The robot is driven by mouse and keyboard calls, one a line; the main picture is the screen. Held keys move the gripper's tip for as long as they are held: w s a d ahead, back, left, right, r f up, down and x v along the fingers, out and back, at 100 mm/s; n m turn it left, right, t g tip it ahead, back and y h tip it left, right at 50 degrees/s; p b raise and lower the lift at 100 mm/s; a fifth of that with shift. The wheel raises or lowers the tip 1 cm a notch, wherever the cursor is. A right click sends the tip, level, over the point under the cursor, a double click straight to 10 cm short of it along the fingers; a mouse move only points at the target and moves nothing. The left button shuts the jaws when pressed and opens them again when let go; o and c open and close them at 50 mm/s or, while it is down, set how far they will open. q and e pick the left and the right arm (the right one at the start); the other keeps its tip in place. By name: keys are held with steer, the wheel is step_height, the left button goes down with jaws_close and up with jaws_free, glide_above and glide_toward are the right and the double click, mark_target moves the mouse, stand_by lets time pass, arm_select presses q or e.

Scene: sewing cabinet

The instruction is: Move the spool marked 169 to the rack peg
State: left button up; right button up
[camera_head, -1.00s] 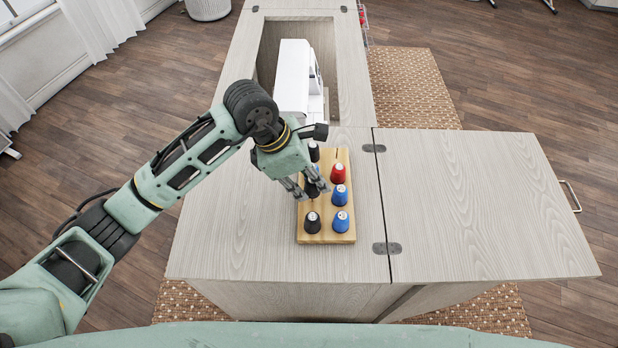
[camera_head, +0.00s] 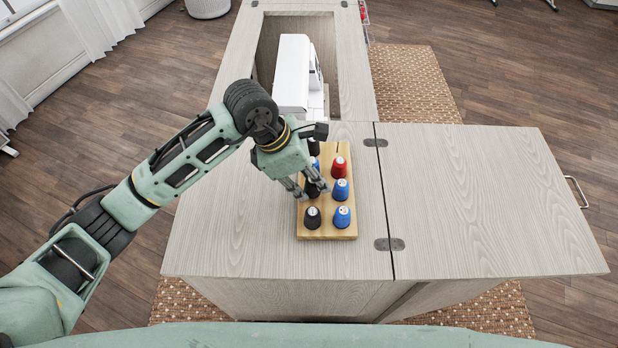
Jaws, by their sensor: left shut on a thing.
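A wooden spool rack (camera_head: 327,233) stands on the cabinet top and carries several spools. My left gripper (camera_head: 316,189) is over its left column, its fingers shut around a dark spool (camera_head: 312,190) that they partly hide. I cannot tell whether that spool is seated on a peg or just above it. In front of it stands a black spool (camera_head: 312,218). The right column has a red spool (camera_head: 340,168) at the back and two blue spools, one in the middle (camera_head: 341,191) and one in front (camera_head: 342,217). The number 169 is not readable on any spool. My right gripper is not in view.
A white sewing machine (camera_head: 293,75) sits in the cabinet opening behind the rack. The unfolded leaf (camera_head: 480,200) at the right is bare. The cabinet top (camera_head: 225,230) left of the rack is clear beneath my left arm.

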arm_select(q)
steer(key=o, duration=1)
steer(key=shift+a+r, duration=0.15)
steer(key=shift+r, duration=0.2)
steer(key=v, duration=1.1)
